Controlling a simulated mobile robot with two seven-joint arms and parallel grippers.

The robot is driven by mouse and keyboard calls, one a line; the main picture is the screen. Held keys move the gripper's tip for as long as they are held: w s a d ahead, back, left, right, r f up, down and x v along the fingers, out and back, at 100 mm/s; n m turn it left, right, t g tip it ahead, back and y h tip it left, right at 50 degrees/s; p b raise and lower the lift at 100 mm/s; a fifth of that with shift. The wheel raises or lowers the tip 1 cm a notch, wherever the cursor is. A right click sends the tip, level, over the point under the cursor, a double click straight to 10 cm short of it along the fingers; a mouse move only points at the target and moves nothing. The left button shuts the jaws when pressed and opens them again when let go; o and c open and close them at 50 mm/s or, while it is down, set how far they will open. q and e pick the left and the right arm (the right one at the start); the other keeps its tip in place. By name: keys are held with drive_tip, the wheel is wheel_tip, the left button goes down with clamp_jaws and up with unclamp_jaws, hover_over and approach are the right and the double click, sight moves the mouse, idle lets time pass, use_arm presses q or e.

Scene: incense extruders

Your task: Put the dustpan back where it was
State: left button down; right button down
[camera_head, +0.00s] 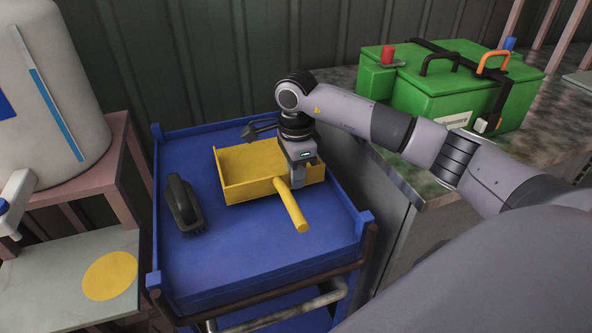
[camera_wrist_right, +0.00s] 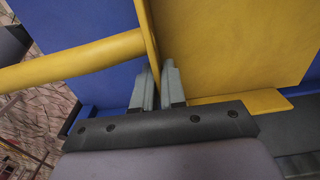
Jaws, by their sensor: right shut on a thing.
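The yellow dustpan (camera_head: 240,166) is on or just above the top of the blue cart (camera_head: 250,262), its handle (camera_head: 291,206) pointing toward the front. My right gripper (camera_head: 296,180) comes down over the dustpan's right part, beside the handle. In the right wrist view, the gripper's fingers (camera_wrist_right: 158,88) are shut on the thin yellow wall of the dustpan next to the handle (camera_wrist_right: 70,64). Whether the dustpan's underside touches the cart is hidden. My left gripper does not show.
A dark brush (camera_head: 184,204) lies on the cart left of the dustpan. A green battery box (camera_head: 455,85) stands on the worktop at right. A white tank (camera_head: 55,95) stands on a stand at left. The cart's front area is clear.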

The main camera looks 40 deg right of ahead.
drive_tip(key=shift+f, duration=0.5)
drive_tip(key=shift+f+b, duration=0.55)
drive_tip(key=shift+f, duration=0.05)
drive_tip(key=c, duration=1.1)
unclamp_jaws()
drive_tip(key=shift+r, duration=3.55)
drive_tip(key=shift+s, duration=0.1)
